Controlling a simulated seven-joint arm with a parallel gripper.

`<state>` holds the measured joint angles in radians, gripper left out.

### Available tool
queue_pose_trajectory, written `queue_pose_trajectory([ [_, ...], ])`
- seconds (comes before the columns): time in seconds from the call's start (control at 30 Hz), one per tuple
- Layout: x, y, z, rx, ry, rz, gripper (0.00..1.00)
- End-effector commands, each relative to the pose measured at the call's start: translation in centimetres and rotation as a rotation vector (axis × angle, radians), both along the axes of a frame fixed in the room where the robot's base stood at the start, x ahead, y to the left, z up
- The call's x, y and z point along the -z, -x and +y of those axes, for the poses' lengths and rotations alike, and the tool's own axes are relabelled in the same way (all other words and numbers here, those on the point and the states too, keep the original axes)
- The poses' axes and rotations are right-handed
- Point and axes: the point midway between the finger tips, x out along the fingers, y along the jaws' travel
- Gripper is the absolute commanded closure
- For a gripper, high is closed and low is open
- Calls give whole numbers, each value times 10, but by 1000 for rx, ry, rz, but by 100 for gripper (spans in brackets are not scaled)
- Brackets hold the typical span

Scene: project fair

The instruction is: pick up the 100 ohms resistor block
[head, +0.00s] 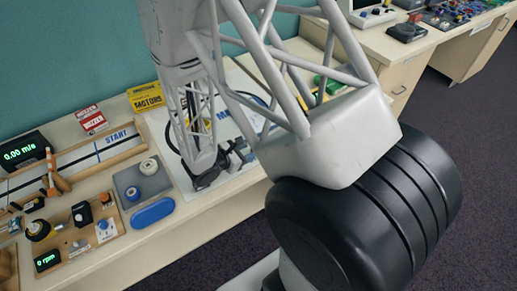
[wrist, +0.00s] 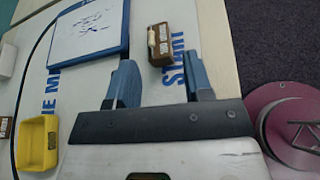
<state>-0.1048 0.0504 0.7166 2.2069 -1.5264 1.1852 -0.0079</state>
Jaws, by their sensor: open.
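In the wrist view my gripper (wrist: 160,82) is open, with its two blue-grey fingers apart and nothing between them. A brown block (wrist: 160,50) with a pale piece on one side and small lettering lies just beyond the fingertips, beside the printed word START. A second brown block (wrist: 5,128) with a white label shows at the left edge, partly cut off. The lettering on both is too small to tell which is 100 ohms. In the head view my gripper (head: 228,168) is low over the white printed board (head: 178,160); my arm hides much of that board.
The wrist view shows a blue-framed whiteboard (wrist: 92,30) left of the nearer block, a yellow bin (wrist: 38,145) at left, and a pink round object (wrist: 290,125) at right. In the head view, a blue case (head: 152,212) and grey plate (head: 135,180) sit left of my gripper.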

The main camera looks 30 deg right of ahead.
Motion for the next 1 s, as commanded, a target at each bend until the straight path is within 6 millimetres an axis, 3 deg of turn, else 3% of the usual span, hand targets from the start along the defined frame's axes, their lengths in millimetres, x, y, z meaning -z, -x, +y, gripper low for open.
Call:
queue_pose_trajectory([
  [0.57, 2, -1, -6, 0, 0, 0, 53],
  [1.0, 16, -6, -36, 3, 1, 1, 53],
])
